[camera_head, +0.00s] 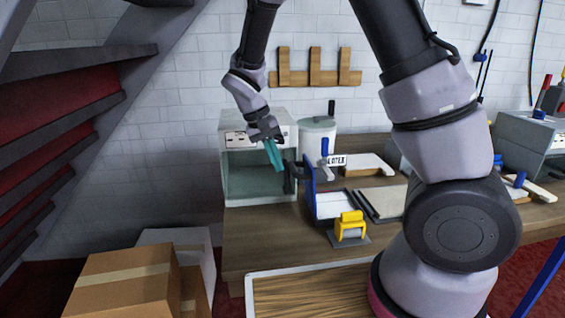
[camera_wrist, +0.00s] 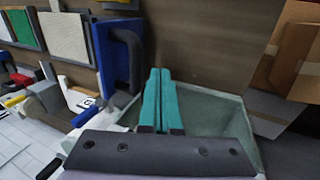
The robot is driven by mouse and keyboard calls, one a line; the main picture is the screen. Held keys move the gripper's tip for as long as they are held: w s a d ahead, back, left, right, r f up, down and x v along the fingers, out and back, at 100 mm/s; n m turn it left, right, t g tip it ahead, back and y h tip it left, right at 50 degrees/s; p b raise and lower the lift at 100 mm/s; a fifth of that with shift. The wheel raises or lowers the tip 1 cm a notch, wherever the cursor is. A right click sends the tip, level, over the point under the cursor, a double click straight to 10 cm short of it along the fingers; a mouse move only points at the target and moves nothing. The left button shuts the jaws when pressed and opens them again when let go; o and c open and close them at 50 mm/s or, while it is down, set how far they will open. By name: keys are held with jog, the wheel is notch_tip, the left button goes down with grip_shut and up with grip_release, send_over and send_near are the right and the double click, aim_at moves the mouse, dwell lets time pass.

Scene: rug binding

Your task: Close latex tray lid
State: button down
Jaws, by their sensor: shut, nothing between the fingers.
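The latex tray (camera_head: 335,207) sits on the workbench, with a blue edge and a pale inside. Its blue lid (camera_head: 308,178) stands upright at the tray's left side, so it is open. A dark handle (camera_head: 290,178) sticks out from the lid's left face. In the wrist view the blue lid (camera_wrist: 112,62) and its black handle (camera_wrist: 132,50) are left of my fingers. My gripper (camera_head: 278,167) has teal fingers, shut together and empty, pointing down just left of the handle. In the wrist view the gripper (camera_wrist: 158,72) shows a small gap to the handle.
A grey open-fronted box (camera_head: 232,190) stands directly behind and below my gripper. A yellow roller (camera_head: 350,225) stands in front of the tray. A LATEX label (camera_head: 337,160) and a white pot (camera_head: 312,133) are behind. Cardboard boxes (camera_head: 125,280) stand on the floor at left.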

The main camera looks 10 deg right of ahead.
aim_at(291, 168)
jog(key=shift+d+f, duration=0.1)
jog(key=shift+d, duration=0.65)
jog(key=shift+d, duration=0.1)
jog(key=shift+d+r+y, duration=0.4)
jog(key=shift+d+y, duration=0.1)
jog(key=shift+d, duration=0.2)
jog(key=d+y, duration=0.2)
jog(key=d, duration=0.1)
jog(key=d+r+y, duration=0.1)
jog(key=d+y, duration=0.1)
jog(key=d, duration=0.1)
jog(key=shift+d+r, duration=0.2)
jog(key=shift+d, duration=0.05)
jog(key=d+f+y, duration=0.6)
jog(key=d, duration=0.3)
jog(key=d+f+y, duration=0.6)
jog(key=d+y, duration=0.1)
jog(key=d, duration=0.2)
jog(key=shift+d, duration=0.2)
jog(key=shift+s+f, duration=0.1)
jog(key=shift+f, duration=0.05)
